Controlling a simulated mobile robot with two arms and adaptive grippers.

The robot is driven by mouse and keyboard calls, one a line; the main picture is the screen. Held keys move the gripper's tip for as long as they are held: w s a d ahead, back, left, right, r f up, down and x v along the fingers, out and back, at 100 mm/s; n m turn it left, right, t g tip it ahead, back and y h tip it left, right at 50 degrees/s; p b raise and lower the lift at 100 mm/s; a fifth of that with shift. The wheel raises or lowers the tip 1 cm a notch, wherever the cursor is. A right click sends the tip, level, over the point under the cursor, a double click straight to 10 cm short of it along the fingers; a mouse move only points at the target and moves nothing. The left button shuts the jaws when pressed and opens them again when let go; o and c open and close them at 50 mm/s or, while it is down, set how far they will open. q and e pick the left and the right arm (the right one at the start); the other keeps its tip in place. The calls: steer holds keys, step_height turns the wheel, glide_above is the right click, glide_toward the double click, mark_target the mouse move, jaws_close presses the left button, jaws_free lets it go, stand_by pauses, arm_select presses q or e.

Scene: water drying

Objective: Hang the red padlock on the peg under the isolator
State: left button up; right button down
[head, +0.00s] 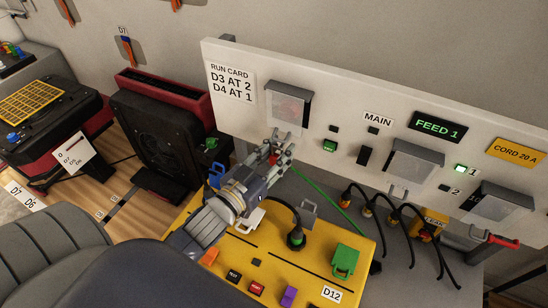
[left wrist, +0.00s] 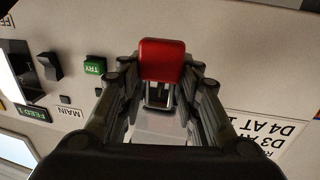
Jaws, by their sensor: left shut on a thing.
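My left gripper (head: 276,150) is in front of the white panel, just below a grey hooded box (head: 289,103) that appears to be the isolator. It is shut on the red padlock, which shows as a small red patch (head: 273,159) between the fingers. In the left wrist view the red padlock body (left wrist: 162,60) sits between the fingertips, its grey shackle (left wrist: 158,94) beside it, partly framed by the fingers. A pale surface lies behind the shackle. My right gripper is not in view.
The white panel (head: 335,105) carries a green TRY button (head: 330,145), a black rocker switch (head: 364,156) and more grey hooded boxes (head: 415,160). Below, a yellow bench (head: 225,262) holds a green block (head: 345,261) and cables. A black-and-red blower (head: 160,130) stands left.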

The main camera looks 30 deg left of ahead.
arm_select(q)
steer(key=shift+w, duration=0.85)
steer(key=shift+w+f, duration=0.45)
steer(key=shift+w, duration=0.15)
steer(key=o, duration=1.2)
steer(key=s, duration=0.4)
steer(key=s+a, duration=0.1)
steer(key=s, duration=0.7)
steer(key=shift+a, duration=0.3)
